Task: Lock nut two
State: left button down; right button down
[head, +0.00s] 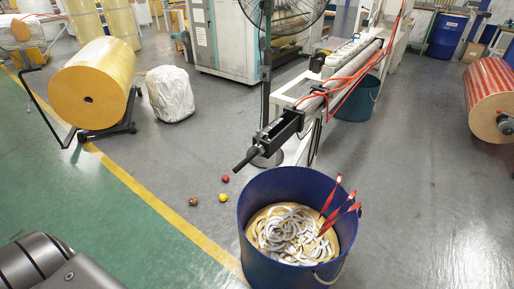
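No nut that I can single out shows at this size. A machine arm (340,68) with orange cables ends in a black block (281,131) with a thin dark shaft (247,159) pointing down to the left. A grey and black part of my own body shows at the bottom left corner. Neither of my grippers is in view, so I cannot tell whether they hold anything.
Red (225,179), yellow (223,198) and brown (193,202) balls lie on the floor. A yellow roll (92,84) and a white sack (170,94) stand left.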

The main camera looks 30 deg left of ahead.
aim_at(260, 148)
jog(key=k, duration=1.25)
jog(key=z, duration=0.8)
jog(key=i, duration=1.8)
jog(key=u, duration=0.7)
jog(key=i, duration=0.25)
jog(key=u, duration=0.4)
